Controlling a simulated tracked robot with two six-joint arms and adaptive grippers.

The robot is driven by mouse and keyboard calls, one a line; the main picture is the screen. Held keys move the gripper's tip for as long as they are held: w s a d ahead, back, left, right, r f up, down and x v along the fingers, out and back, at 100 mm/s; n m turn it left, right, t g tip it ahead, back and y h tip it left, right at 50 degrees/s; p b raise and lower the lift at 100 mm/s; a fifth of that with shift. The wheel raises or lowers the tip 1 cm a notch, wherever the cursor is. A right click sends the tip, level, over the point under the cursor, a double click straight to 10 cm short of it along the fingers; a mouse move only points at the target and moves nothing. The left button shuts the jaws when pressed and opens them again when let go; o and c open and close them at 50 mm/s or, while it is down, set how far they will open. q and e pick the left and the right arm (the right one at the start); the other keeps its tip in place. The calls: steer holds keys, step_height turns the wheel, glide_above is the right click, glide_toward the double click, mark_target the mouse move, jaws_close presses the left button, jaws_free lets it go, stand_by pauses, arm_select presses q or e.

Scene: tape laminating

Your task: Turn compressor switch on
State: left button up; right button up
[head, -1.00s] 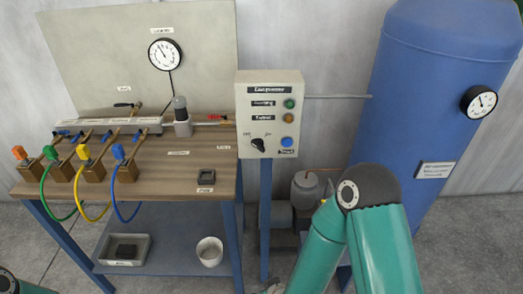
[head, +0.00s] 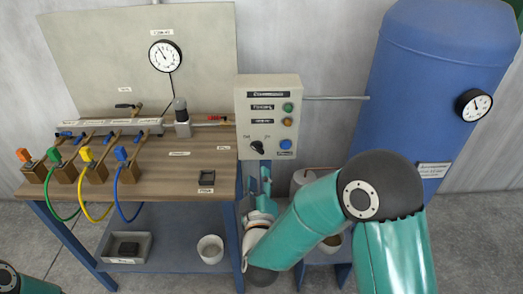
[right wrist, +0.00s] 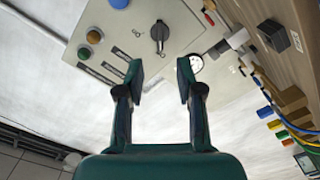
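The compressor control box (head: 268,115) is a beige panel on a blue post to the right of the bench. Its black rotary switch (head: 257,146) is at the lower left of the panel face, beside a blue button; it also shows in the right wrist view (right wrist: 159,34). My right gripper (head: 259,180) is just below the box in the head view. In the right wrist view the right gripper (right wrist: 160,77) has its two fingers apart with nothing between them, and the switch lies beyond the gap. My left gripper is out of view.
The wooden bench (head: 165,170) stands left of the box, with several valves and coloured hoses. The blue tank (head: 425,90) with a gauge (head: 473,105) stands at the right. A white bucket (head: 210,250) sits on the lower shelf.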

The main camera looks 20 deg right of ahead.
mark_target(258, 151)
steer(key=p+x, duration=0.2)
steer(key=x, duration=0.8)
steer(key=shift+w+f, duration=0.1)
